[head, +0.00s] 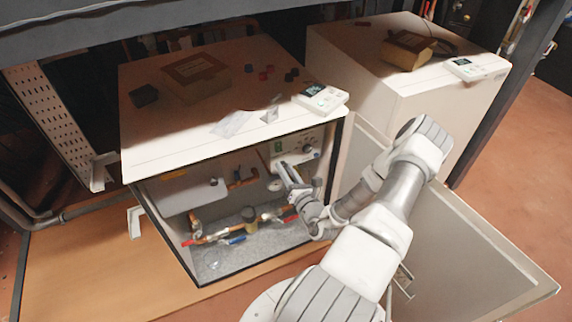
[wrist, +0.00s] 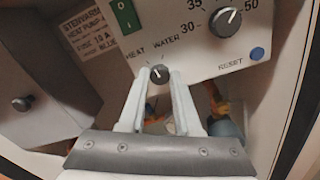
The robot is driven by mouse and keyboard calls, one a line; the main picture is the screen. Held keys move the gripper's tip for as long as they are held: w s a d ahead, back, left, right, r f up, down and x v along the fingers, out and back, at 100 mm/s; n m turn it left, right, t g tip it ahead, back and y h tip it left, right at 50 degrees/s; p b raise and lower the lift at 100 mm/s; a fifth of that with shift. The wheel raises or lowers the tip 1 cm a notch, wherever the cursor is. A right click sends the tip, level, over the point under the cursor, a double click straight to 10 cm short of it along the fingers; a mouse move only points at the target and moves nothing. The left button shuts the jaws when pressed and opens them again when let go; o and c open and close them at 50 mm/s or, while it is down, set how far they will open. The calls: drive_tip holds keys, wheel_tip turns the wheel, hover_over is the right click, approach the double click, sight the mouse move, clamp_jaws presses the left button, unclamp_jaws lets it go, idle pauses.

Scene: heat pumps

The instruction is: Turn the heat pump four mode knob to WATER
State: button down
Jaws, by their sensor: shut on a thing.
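The mode knob (wrist: 158,75) is a small dark round knob with a light pointer mark, low on the white control panel (wrist: 195,62) in the wrist view. HEAT is printed to its upper left and WATER to its upper right. The exact pointer direction is hard to tell. My gripper (wrist: 159,77) has a finger on either side of the knob and is shut on it. In the head view my gripper (head: 284,173) reaches into the open cabinet (head: 140,165) to the panel (head: 299,146); the knob is hidden there.
A larger temperature dial (wrist: 225,22), a blue RESET button (wrist: 257,54) and a green switch (wrist: 124,15) share the panel. Pipes with red and blue valves (head: 235,239) lie below. The open door (head: 450,250) stands right of the cabinet. A second white unit (head: 420,95) stands behind.

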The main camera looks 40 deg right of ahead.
drive_tip(key=shift+m+p, duration=1.95)
drive_tip(key=shift+m, duration=1.75)
drive_tip(key=c, duration=0.6)
unclamp_jaws()
drive_tip(key=shift+s, duration=0.1)
